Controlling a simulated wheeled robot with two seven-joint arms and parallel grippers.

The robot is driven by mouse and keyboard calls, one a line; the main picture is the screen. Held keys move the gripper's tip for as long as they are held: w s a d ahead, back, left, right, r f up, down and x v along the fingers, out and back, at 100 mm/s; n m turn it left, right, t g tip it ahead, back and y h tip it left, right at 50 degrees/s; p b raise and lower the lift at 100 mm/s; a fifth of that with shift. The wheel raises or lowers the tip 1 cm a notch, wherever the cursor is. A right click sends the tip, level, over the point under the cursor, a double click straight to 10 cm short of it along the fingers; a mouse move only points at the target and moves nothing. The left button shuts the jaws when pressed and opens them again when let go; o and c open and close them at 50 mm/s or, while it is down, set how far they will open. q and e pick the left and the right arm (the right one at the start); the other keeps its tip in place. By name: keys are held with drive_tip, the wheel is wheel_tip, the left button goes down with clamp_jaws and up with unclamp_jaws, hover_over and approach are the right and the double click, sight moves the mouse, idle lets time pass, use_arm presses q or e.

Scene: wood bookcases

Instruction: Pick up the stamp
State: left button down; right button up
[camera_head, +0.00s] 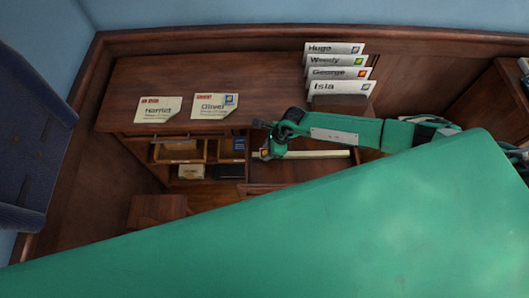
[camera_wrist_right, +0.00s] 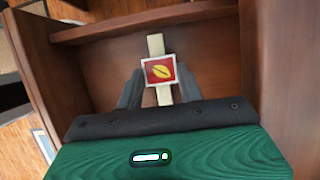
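The stamp (camera_wrist_right: 160,71) is a small square with a red face, a yellow leaf shape and a pale border. In the head view the stamp (camera_head: 264,153) shows as a small patch at the tip of my right gripper (camera_head: 270,148), over the left part of an open drawer. In the wrist view the two dark fingers of my right gripper (camera_wrist_right: 160,84) flank the stamp closely, left and right. I cannot tell whether they press on it. A cream strip (camera_wrist_right: 155,45) lies behind the stamp. My left gripper is not in view.
The drawer (camera_head: 300,171) is in a wooden desk (camera_head: 200,80). Envelopes marked Harriet (camera_head: 158,110) and Oliver (camera_head: 214,106) lie on top; several named envelopes stand in a rack (camera_head: 340,102). Open cubbies (camera_head: 190,150) are left of the gripper. A blue chair (camera_head: 35,130) stands left.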

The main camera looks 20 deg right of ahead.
drive_tip(key=shift+c, duration=0.6)
wheel_tip(320, 180, up, 20)
drive_tip(key=b, duration=0.5)
